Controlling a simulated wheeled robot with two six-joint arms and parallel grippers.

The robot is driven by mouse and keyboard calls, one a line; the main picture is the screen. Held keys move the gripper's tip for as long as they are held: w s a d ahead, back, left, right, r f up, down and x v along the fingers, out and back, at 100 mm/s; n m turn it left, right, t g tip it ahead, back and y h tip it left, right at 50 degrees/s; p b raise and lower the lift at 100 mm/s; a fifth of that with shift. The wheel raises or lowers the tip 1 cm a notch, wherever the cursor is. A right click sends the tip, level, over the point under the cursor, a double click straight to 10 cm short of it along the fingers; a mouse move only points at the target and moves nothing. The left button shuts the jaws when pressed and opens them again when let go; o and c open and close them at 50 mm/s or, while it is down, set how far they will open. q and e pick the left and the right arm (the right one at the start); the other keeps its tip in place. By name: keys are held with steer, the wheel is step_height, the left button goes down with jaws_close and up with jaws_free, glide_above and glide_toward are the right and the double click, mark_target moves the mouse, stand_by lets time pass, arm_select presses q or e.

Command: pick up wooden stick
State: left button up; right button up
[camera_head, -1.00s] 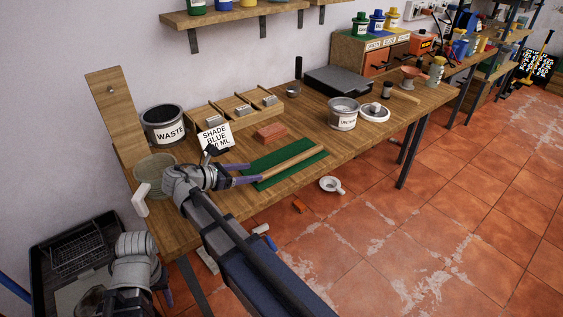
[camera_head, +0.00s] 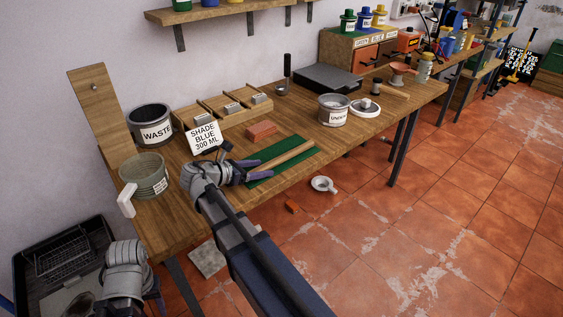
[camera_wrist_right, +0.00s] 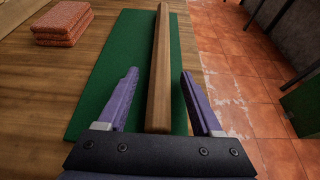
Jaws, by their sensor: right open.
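The wooden stick (camera_head: 292,154) lies lengthwise on a green mat (camera_head: 272,151) near the bench's front edge. My right gripper (camera_head: 264,170) is open at the stick's near end. In the right wrist view the stick (camera_wrist_right: 160,60) runs between the two purple fingers of the open gripper (camera_wrist_right: 159,76), with a gap on each side.
A red brick-like block (camera_head: 262,131) lies behind the mat. A "SHADE BLUE 300 ML" card (camera_head: 203,136), a WASTE tin (camera_head: 151,126) and a ribbed grey-green pot (camera_head: 146,176) stand to the left. A grey tin (camera_head: 334,110) stands right of the mat.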

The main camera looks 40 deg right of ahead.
jaws_close()
stand_by(0.4)
